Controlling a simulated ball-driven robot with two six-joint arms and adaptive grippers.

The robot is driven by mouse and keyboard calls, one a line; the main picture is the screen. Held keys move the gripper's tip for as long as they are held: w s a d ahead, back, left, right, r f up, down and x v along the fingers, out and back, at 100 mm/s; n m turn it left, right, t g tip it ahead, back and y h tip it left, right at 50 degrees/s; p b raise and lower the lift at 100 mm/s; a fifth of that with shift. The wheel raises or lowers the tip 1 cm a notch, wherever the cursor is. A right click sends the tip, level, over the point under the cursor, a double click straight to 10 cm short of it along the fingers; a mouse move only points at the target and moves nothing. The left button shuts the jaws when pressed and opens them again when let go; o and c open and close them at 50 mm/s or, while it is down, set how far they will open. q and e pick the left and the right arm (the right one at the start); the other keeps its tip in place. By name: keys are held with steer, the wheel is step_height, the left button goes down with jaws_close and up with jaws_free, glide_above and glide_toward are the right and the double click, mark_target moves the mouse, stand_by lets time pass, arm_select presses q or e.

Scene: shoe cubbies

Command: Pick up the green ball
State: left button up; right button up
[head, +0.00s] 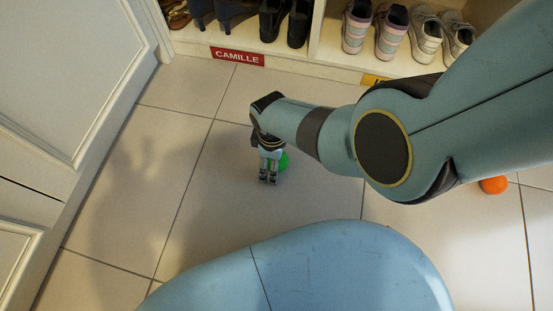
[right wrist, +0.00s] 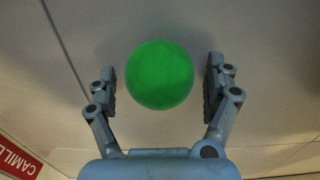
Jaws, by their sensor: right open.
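The green ball (right wrist: 160,75) lies on the tiled floor. In the right wrist view it sits between the two spread fingers of my right gripper (right wrist: 163,82), with a gap on each side. In the head view my right gripper (head: 269,178) points down at the floor, and the green ball (head: 284,161) shows only in part behind its fingers. My right gripper is open and holds nothing. My left gripper is in neither view.
An orange ball (head: 493,185) lies on the floor at the right, partly behind my arm. Shoe cubbies (head: 318,62) with several shoes and a red CAMILLE label (head: 237,57) stand at the back. A white cabinet (head: 75,80) stands at the left. The floor left of the gripper is clear.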

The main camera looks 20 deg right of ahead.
steer(key=c, duration=1.3)
